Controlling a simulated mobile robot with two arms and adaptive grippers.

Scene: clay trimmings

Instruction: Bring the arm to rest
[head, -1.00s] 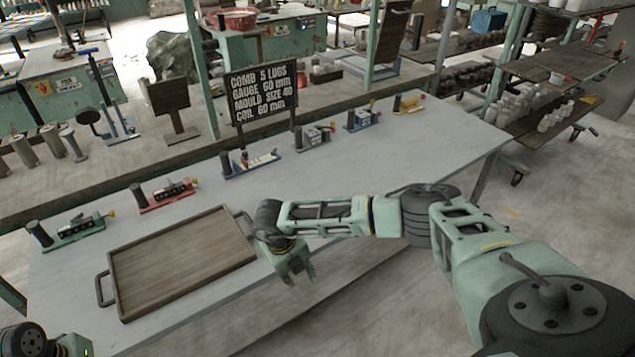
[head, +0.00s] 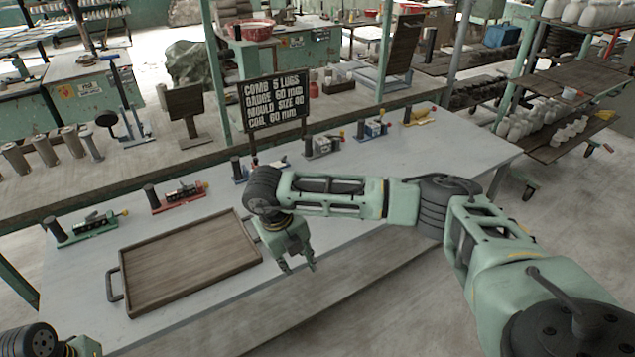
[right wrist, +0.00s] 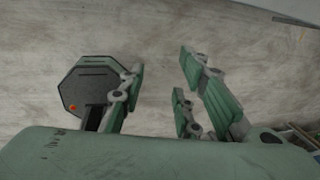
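My right arm reaches in from the right in the head view. Its gripper (head: 300,268) points down over the floor, just off the front edge of the grey table (head: 360,178) and right of the tray. In the right wrist view the gripper's fingers (right wrist: 160,92) stand apart with bare floor between them, so it is open and empty. Only part of my left arm shows at the bottom left corner of the head view; its gripper is out of frame. The brown wooden tray (head: 190,262) lies on the table with nothing in it.
A black sign (head: 274,102) stands behind the table. Along the table's back edge are several small coloured tools, among them a green one (head: 88,226), a red one (head: 178,195) and a yellow one (head: 420,116). Shelves with white pots (head: 540,122) stand at the right. The floor in front is clear.

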